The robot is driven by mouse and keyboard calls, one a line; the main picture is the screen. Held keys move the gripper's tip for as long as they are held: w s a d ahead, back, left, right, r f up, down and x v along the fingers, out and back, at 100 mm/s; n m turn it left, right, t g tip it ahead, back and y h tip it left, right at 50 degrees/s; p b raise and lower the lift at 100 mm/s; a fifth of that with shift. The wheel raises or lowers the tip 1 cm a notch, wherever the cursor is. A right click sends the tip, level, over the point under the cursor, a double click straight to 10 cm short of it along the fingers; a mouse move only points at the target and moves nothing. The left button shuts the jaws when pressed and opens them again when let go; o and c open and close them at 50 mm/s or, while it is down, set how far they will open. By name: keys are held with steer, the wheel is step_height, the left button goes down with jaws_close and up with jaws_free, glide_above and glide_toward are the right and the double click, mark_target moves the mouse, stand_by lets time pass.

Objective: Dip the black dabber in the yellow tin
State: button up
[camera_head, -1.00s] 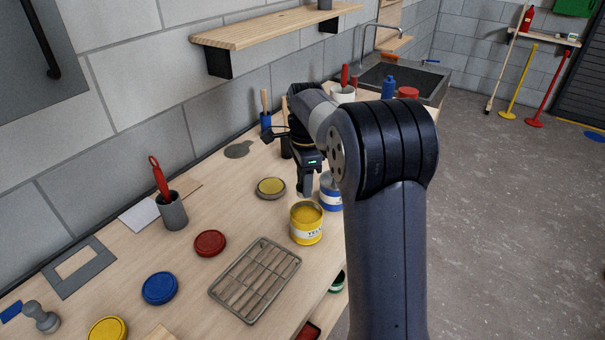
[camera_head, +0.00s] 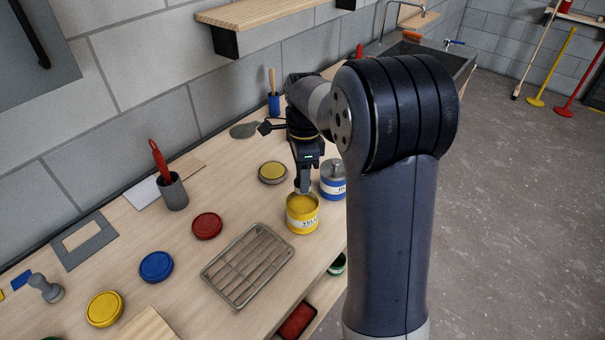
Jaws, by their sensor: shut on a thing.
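The yellow tin (camera_head: 302,222) stands open on the bench, with yellow paint showing inside its rim. My gripper (camera_head: 304,184) points down right over the tin and is shut on the black dabber. The dabber is mostly hidden by the jaws, and its small lower end is at the tin's mouth. I cannot tell whether it touches the paint.
A blue-and-white tin (camera_head: 333,182) stands close behind, to the right. A wire rack (camera_head: 248,265) lies in front. A yellow-topped lid (camera_head: 272,172), red lid (camera_head: 207,225), blue lid (camera_head: 156,267) and yellow lid (camera_head: 105,309) lie around. A grey cup (camera_head: 173,193) holds a red-handled tool.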

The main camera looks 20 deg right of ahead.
steer(key=shift+f+b, duration=1.25)
steer(key=shift+f, duration=0.35)
steer(key=shift+f+b, duration=1)
steer(key=shift+f, duration=1.1)
steer(key=shift+r+p, duration=2.1)
steer(key=shift+r, duration=0.25)
step_height(320, 180, up, 5)
steer(key=p, duration=0.4)
steer(key=shift+p, duration=0.3)
